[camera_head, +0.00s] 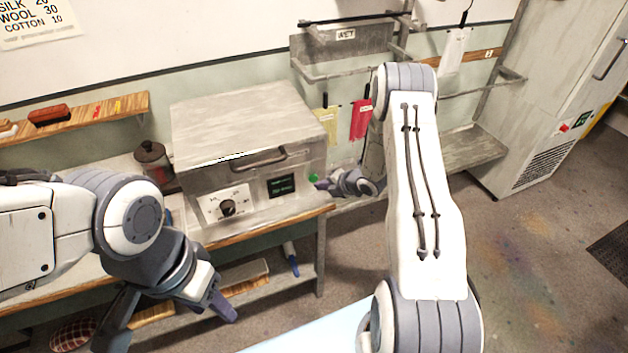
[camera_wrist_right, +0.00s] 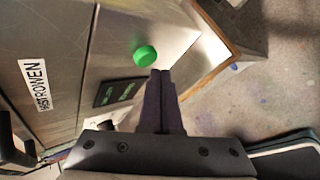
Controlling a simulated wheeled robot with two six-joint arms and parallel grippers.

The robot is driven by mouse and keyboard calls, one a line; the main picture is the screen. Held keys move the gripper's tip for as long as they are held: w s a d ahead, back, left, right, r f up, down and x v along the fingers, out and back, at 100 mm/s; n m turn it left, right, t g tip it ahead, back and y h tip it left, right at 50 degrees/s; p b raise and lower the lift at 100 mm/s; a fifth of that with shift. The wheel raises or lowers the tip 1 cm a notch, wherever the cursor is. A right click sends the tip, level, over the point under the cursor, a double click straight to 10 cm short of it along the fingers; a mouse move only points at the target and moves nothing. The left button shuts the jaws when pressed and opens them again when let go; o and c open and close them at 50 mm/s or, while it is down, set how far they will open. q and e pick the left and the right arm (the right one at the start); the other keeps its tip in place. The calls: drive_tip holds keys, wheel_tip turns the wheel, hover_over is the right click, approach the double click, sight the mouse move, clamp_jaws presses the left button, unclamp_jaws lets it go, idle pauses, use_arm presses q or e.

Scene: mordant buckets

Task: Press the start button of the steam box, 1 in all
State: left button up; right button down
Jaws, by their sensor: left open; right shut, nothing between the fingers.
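The steam box (camera_head: 240,135) is a grey metal box on the wooden bench, with a front handle, a dial (camera_head: 228,207) and a small dark display (camera_head: 281,186). Its green start button (camera_head: 313,178) is at the right end of the front panel. In the right wrist view the round green button (camera_wrist_right: 145,55) stands out from the metal panel. My right gripper (camera_wrist_right: 160,74) is shut and empty, its tips close beside the button; I cannot tell whether they touch. In the head view my right gripper (camera_head: 325,184) is by the button. My left gripper (camera_head: 226,308) is open and empty, low in front of the bench.
A dark lidded jar (camera_head: 152,158) stands left of the box. A rack with hanging yellow and red tags (camera_head: 361,120) is behind right. A grey cabinet (camera_head: 545,100) stands at far right.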

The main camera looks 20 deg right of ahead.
use_arm(q)
drive_tip(key=shift+f+b, duration=0.5)
use_arm(e)
drive_tip(key=shift+s, duration=2.5)
